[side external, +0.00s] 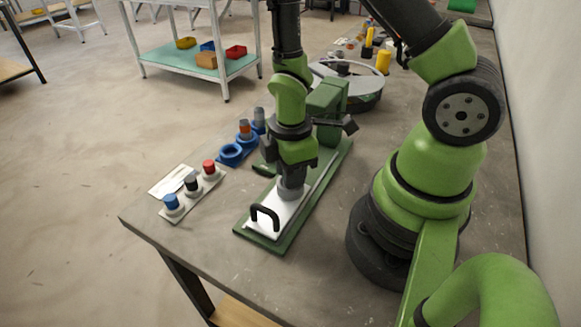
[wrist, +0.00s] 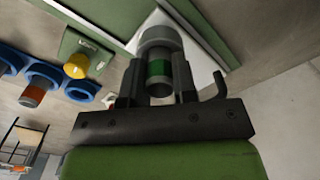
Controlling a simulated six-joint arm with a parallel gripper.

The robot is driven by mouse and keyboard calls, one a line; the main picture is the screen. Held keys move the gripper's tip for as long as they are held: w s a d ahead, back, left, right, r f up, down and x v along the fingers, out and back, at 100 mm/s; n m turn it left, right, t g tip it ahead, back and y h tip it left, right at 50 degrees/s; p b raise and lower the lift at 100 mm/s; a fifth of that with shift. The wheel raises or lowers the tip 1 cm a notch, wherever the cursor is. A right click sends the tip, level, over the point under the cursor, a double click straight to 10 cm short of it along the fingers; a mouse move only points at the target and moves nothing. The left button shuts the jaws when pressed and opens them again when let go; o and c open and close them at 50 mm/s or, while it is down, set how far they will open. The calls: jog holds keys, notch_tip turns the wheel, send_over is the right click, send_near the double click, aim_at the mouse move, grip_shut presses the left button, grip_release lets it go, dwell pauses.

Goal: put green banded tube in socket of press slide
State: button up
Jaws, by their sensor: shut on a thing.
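My gripper (wrist: 158,84) is shut on the green banded tube (wrist: 158,68), a grey cylinder with a green band, seen between the fingers in the wrist view. The tube's far end meets a wider grey socket (wrist: 160,38) on the press slide. I cannot tell how deep it sits. The slide is a white plate (side external: 262,222) with a black handle (side external: 265,212), on a green base (side external: 283,243). In the side view my gripper is low over the plate, and the tube's band is hidden there.
Blue ring holders (side external: 230,154) with orange and grey tubes stand left of the press. A yellow button (wrist: 76,66) sits on a green box. Blue, black and red knobs (side external: 191,182) line the front left. A round tray (side external: 367,97) is behind.

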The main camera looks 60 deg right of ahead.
jog(key=o, duration=1.2)
jog(key=shift+c, duration=0.2)
jog(key=shift+r, duration=0.1)
jog(key=shift+r, duration=0.65)
jog(key=shift+r, duration=0.15)
jog(key=shift+r, duration=3.4)
